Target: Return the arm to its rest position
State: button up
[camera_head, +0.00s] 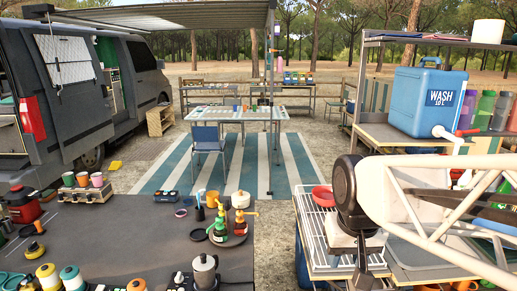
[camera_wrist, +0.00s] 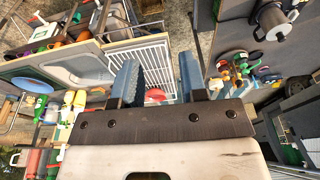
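My gripper (camera_wrist: 158,76) shows in the wrist view with its two blue fingers apart and nothing held between them. Behind the gap are a white wire rack (camera_wrist: 152,56) and a red bowl (camera_wrist: 155,94), both some way beyond the fingers. In the head view my arm reaches in from the right edge, over the right-hand worktop. Its wrist hangs in front of the wire rack (camera_head: 312,232), just right of the red bowl (camera_head: 323,196). The fingertips cannot be made out clearly in the head view.
A dark table (camera_head: 120,235) at left holds cups, canisters, a moka pot (camera_head: 205,270) and red and green bottles. A blue wash container (camera_head: 427,102) stands on the right shelf, close behind my arm. A striped mat (camera_head: 240,173) lies between, with open ground around it.

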jog(key=s+d+f, duration=0.2)
jog(key=s+f, duration=0.1)
jog(key=s, duration=0.5)
jog(key=shift+s+f, duration=0.2)
jog(key=shift+f, duration=0.05)
dwell(0.9)
